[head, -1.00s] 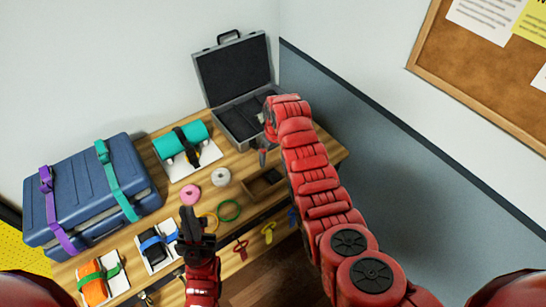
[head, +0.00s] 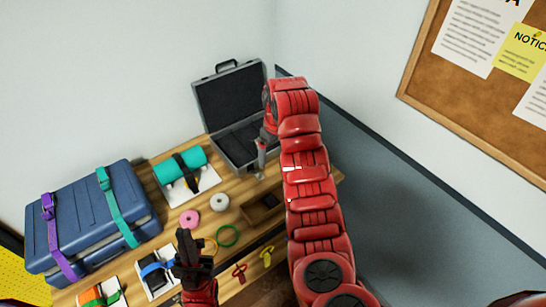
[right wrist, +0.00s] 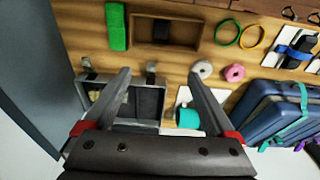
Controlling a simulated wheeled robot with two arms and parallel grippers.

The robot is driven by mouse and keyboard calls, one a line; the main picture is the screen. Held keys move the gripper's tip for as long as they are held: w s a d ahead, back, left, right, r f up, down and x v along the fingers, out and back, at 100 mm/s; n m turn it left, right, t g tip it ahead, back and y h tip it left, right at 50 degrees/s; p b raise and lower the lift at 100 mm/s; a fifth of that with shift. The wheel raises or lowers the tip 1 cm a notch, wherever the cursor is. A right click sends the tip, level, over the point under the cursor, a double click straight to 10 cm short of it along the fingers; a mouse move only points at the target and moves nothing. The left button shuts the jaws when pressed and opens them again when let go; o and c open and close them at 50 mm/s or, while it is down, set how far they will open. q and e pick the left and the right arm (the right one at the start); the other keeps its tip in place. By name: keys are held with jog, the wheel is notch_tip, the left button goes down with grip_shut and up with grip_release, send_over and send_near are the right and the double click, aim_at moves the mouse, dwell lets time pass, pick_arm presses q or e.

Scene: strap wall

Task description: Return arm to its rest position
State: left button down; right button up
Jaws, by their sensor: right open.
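My right arm (head: 312,195) reaches up the middle of the head view. Its gripper (head: 262,155) hangs in front of the open grey case (head: 228,100), partly hidden by the wrist. In the right wrist view the right gripper (right wrist: 159,75) has its fingers spread, with nothing between them. The grey case (right wrist: 148,100) shows beyond and between the fingers there. My left gripper (head: 188,250) is over the front of the table, pointing up in the picture; its finger gap is not clear.
A blue suitcase (head: 85,220) with purple and teal straps lies at the left. A teal roll (head: 180,165), pink ring (head: 189,218), white ring (head: 219,202) and green ring (head: 228,236) lie on the table. A wooden tray (head: 262,210) is near the right arm. A wall stands at the right.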

jog(key=shift+r, duration=0.45)
